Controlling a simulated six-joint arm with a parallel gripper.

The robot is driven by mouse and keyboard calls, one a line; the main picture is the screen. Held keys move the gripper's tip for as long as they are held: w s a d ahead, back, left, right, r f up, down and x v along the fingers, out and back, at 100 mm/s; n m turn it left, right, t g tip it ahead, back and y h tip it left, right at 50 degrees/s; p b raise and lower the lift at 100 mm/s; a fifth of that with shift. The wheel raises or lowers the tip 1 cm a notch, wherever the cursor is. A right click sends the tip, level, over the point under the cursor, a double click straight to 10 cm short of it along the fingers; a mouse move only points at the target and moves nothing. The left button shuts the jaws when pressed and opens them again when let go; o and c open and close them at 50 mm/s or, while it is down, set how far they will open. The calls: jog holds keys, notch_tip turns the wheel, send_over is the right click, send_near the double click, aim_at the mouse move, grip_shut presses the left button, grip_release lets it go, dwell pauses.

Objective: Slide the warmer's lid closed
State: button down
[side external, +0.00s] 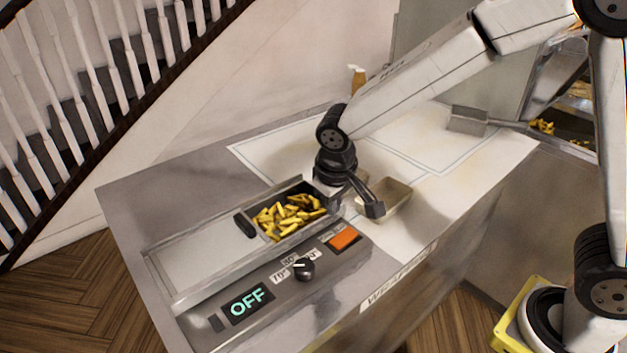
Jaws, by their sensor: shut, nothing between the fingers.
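The warmer (165,292) is set into the steel counter. Its pale lid (200,255) lies slid to the left, with a black handle (244,226) at the lid's right end. The well to the right of the handle is uncovered and shows yellow fries (288,214). My gripper (374,208) is shut and empty. It hangs beyond the right end of the well, apart from the handle, beside a beige tray. Whether its fingertips touch anything is hard to tell.
The beige tray (388,202) stands close by my gripper. The front panel has a black knob (304,269), an orange switch (344,238) and a display (247,300) reading OFF. A metal scoop (468,120) and a bottle (357,80) are at the back. The white counter behind is mostly clear.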

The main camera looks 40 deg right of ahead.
jog(key=w+a+h, duration=0.1)
jog(key=w+a, duration=0.1)
jog(key=a, duration=0.2)
jog(key=w+a+r, duration=0.1)
jog(key=w+a, duration=0.1)
jog(key=a, duration=0.3)
jog(key=w+a+r+t+h, duration=0.1)
jog(key=w+a, duration=0.1)
jog(key=a, duration=0.2)
jog(key=shift+w+a+h, duration=0.2)
jog(key=shift+w+h, duration=0.1)
jog(key=m+t+h, duration=0.2)
send_near(239, 230)
jog(key=s+a+r, duration=0.1)
jog(key=a+r, duration=0.2)
jog(key=a, duration=0.3)
jog(key=shift+s+r, duration=0.15)
jog(key=shift+s, duration=0.1)
jog(key=shift+d, duration=0.15)
jog(key=x, duration=0.9)
jog(key=shift+w+f, duration=0.15)
jog(key=shift+f, duration=0.2)
jog(key=shift+w+d+f, duration=0.1)
jog(key=shift+d, duration=2)
jog(key=shift+d, duration=0.1)
